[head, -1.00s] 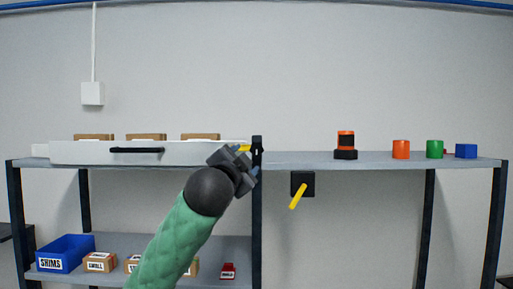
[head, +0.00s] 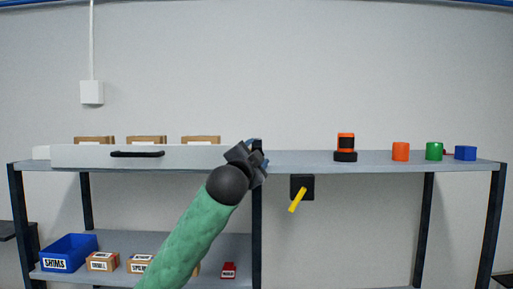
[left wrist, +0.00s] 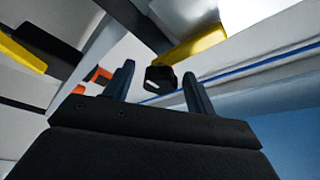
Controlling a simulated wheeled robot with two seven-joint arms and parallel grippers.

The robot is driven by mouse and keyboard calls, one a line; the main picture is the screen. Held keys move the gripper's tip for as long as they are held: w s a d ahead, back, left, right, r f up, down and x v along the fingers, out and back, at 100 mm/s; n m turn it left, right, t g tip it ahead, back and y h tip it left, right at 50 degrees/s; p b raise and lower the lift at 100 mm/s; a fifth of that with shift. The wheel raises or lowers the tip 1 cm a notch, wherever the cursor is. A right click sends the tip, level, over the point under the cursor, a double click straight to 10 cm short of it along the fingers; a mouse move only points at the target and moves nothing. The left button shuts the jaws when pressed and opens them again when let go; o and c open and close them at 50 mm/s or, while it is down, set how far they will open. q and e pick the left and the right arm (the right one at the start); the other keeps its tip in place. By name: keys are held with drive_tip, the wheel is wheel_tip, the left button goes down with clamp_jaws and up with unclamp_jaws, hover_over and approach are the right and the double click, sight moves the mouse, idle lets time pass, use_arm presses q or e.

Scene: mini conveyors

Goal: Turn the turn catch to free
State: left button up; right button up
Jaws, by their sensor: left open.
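The turn catch by the drawer's right end shows in the left wrist view as a yellow bar (left wrist: 197,46) with a black end block (left wrist: 160,78). In the head view my gripper hides its yellow bar. The white drawer (head: 75,157) with a black handle lies on the shelf top, to the catch's left. My left gripper (head: 260,157) is at the shelf's middle post; in the left wrist view its fingers (left wrist: 159,88) are apart, with the black block seen between their tips. I cannot tell whether they touch it. My right gripper is not in view.
A black box with a tilted yellow lever (head: 298,199) hangs under the shelf (head: 290,160) to the right. A blue bin (head: 68,252) is below.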

use_arm(q)
drive_tip(key=shift+w+d, duration=0.15)
drive_tip(key=shift+w, duration=0.2)
drive_tip(key=shift+c, duration=0.3)
clamp_jaws()
